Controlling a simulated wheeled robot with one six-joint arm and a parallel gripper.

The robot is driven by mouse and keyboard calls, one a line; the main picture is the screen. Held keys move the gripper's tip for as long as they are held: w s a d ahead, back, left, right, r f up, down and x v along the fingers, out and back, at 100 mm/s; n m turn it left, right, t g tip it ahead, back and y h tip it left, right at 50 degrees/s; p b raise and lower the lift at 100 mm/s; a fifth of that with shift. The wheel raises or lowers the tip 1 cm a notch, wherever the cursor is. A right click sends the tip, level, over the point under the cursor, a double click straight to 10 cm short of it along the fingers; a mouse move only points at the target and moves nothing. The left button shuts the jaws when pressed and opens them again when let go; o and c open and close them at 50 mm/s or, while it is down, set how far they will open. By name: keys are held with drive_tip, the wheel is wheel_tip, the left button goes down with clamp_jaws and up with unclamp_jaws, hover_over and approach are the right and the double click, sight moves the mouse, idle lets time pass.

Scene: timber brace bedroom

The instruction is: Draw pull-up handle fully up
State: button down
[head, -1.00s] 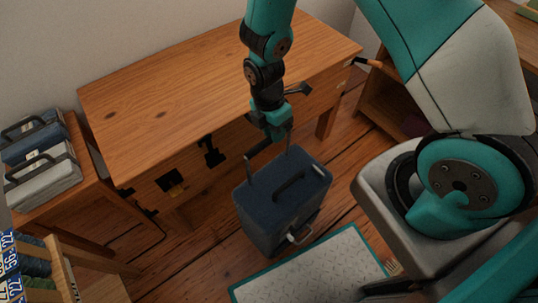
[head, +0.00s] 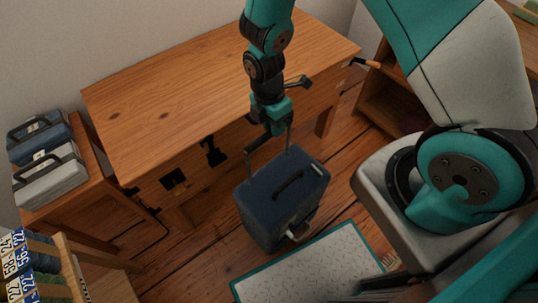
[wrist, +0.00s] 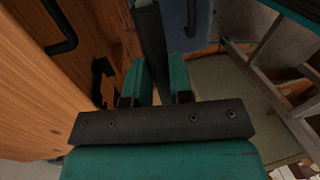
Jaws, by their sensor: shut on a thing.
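A dark blue suitcase (head: 283,205) stands on the wooden floor in front of the desk in the head view. Its pull-up handle (head: 249,164) has two thin rods rising from the suitcase top to a dark crossbar, so it is partly or fully drawn out; I cannot tell which. My gripper (head: 271,131) is above the suitcase and shut on the crossbar. In the wrist view, the crossbar (wrist: 150,40) runs between the two teal fingers of my gripper (wrist: 160,82). The gripped part of the bar is partly hidden by the fingers.
A wooden desk (head: 180,95) stands close behind the suitcase. A white mat with a teal border (head: 310,268) lies in front of it. A side table at left bears cases (head: 45,170).

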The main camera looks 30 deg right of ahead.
drive_tip(key=shift+r+p, duration=2.1)
drive_tip(key=shift+r, duration=0.45)
drive_tip(key=c, duration=1)
unclamp_jaws()
drive_tip(key=w+a+r+p, duration=0.1)
drive_tip(key=w+r+p, duration=0.15)
drive_tip(key=r, duration=1.45)
drive_tip(key=s+a+r+m+y+p, duration=0.1)
drive_tip(key=s+r+m+p, duration=0.1)
drive_tip(key=s+r+m, duration=0.2)
drive_tip(key=s+a+r+m+t+y+p, duration=0.1)
drive_tip(key=s+r+m, duration=0.4)
drive_tip(key=r, duration=0.5)
drive_tip(key=s+a+r+m+t+y+p, duration=0.1)
drive_tip(key=s+a+r+m+y+p, duration=0.1)
drive_tip(key=s+r, duration=0.6)
drive_tip(key=shift+s+a+r+m+y+p, duration=0.1)
drive_tip(key=shift+a+m+y+p, duration=0.15)
drive_tip(key=shift+m+p, duration=0.4)
drive_tip(key=shift+s+a+m+y+p, duration=0.15)
drive_tip(key=shift+a+m+p, duration=0.25)
drive_tip(key=shift+m, duration=0.45)
